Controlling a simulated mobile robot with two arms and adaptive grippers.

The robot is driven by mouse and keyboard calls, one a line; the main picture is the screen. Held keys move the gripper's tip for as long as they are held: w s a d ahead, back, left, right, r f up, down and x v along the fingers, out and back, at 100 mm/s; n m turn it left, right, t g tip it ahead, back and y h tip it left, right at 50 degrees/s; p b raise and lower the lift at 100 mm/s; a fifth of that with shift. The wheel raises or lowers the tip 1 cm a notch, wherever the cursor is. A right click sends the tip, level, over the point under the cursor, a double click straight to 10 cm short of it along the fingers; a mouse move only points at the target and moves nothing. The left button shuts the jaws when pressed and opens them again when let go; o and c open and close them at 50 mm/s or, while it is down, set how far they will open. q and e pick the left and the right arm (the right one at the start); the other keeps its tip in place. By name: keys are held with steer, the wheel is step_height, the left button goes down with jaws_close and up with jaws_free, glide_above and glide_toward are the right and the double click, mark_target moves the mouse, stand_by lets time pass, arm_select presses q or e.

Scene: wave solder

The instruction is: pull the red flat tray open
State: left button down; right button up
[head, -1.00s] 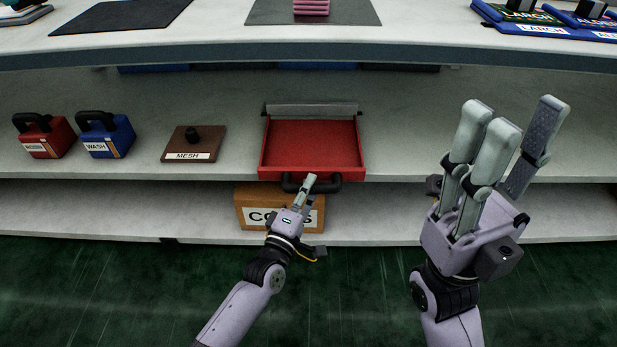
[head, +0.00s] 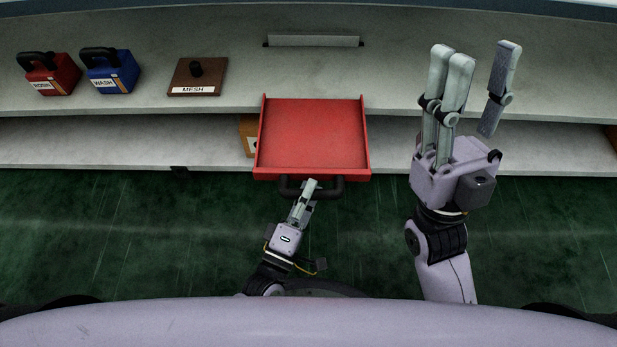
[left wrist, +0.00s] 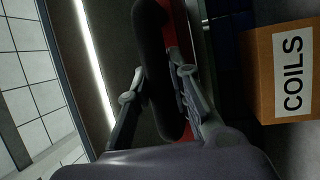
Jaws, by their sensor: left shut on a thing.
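The red flat tray (head: 312,135) sticks out past the front edge of the shelf in the head view, well forward of its grey housing strip (head: 313,41). Its inside is empty. A black handle (head: 330,187) is on its front. My left gripper (head: 306,190) is shut on this handle. In the left wrist view, the handle (left wrist: 155,75) lies between the fingers, and a strip of the red tray front shows behind it. My right gripper (head: 474,75) is open and empty, to the right of the tray, with its fingers pointing toward the shelf.
On the upper shelf to the left stand a red ROSIN box (head: 49,74), a blue WASH box (head: 110,71) and a brown MESH lid (head: 197,77). A COILS box (left wrist: 283,72) is on the lower shelf, mostly hidden under the tray in the head view.

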stand_by(0.3)
arm_select(q)
steer(key=c, duration=1.4)
jaws_free()
steer(key=shift+c, duration=0.2)
steer(key=v, duration=1.2)
